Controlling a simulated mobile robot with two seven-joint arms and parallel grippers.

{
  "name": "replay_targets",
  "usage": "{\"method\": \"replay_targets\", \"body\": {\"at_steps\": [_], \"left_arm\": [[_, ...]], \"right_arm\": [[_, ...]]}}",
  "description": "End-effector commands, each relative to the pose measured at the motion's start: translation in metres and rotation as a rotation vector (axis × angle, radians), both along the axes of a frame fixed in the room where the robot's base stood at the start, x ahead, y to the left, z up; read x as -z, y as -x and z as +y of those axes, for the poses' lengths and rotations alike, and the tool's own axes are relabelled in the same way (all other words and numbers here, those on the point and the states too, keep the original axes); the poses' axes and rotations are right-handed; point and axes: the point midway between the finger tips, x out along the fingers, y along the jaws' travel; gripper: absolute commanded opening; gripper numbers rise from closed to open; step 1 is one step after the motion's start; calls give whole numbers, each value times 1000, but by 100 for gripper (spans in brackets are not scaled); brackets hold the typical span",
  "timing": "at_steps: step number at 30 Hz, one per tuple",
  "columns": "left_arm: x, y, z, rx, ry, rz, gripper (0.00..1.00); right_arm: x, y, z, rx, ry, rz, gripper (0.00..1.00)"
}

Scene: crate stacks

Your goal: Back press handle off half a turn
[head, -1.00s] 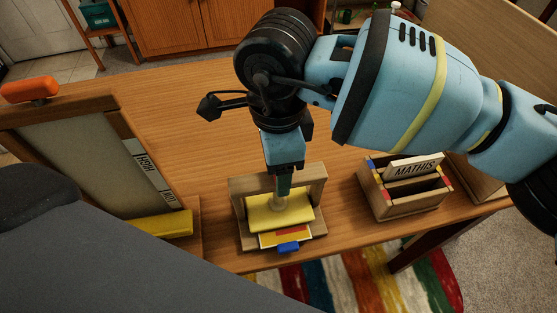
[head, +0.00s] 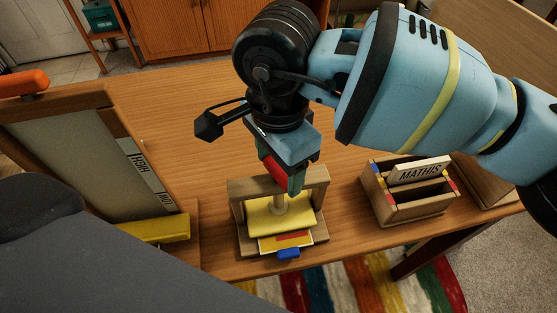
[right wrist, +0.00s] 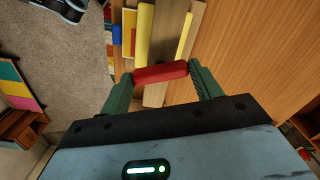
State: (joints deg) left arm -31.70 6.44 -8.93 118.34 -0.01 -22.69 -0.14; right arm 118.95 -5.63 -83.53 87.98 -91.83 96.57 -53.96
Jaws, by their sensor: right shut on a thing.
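The press is a small wooden frame (head: 317,186) standing upright near the table's front edge, with a yellow plate (head: 265,218) on a pale spindle. Its red handle (head: 275,172) is a short bar above the frame. My right gripper (head: 284,178) comes down over the press from above, its fingers at the handle. In the right wrist view the red handle (right wrist: 160,73) lies crosswise between the two green fingers, which are closed on its ends. The gripper hides part of the handle in the head view. My left gripper is not in view.
A coloured card (head: 286,241) and a blue block (head: 288,253) are at the press's front. A wooden box (head: 410,211) with a MATHIS sign stands to the right. A framed board (head: 75,160) with a yellow bar (head: 150,229) is at left. The table behind the press is clear.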

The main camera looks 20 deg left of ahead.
Motion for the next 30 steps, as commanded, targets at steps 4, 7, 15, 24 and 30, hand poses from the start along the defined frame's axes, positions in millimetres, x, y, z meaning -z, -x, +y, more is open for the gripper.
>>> {"method": "replay_targets", "body": {"at_steps": [4,7,15,24,30], "left_arm": [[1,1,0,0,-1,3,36],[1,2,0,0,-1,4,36],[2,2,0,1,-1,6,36],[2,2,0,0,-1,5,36],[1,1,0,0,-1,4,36]], "right_arm": [[0,0,0,1,1,-2,41],[0,0,0,2,1,-1,66],[0,0,0,2,1,-1,85],[-11,0,0,2,-1,-1,85],[-43,-1,0,2,0,-4,85]]}}
